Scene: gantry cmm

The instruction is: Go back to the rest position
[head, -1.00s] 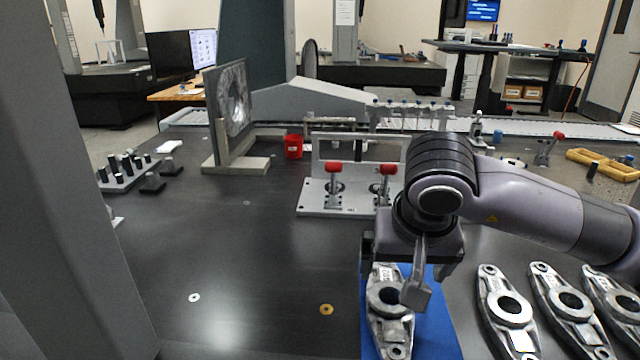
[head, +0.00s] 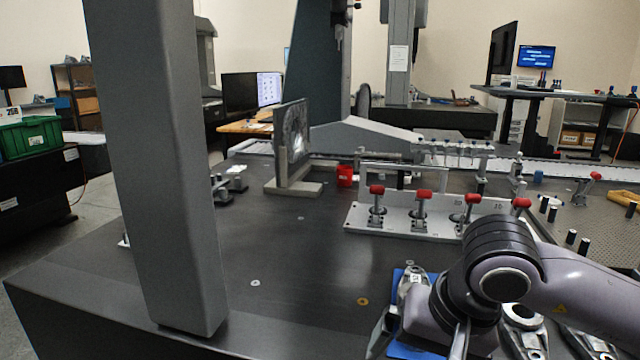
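My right arm comes in from the lower right, and its wrist (head: 490,285) hangs low over the near right of the dark table (head: 290,260). The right gripper (head: 425,338) points down at the bottom edge of the head view. Its fingers are partly cut off and partly merge with the metal parts, so I cannot tell whether it is open or holds anything. A metal casting (head: 412,284) shows on a blue mat (head: 432,274), partly hidden by my wrist. My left gripper is not in view.
A grey column (head: 160,170) stands at the left. A clamp fixture with red knobs (head: 405,222) lies beyond my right arm. An upright plate (head: 292,145) and a red cup (head: 345,176) stand farther back. More castings (head: 522,318) lie at right. The table's middle is clear.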

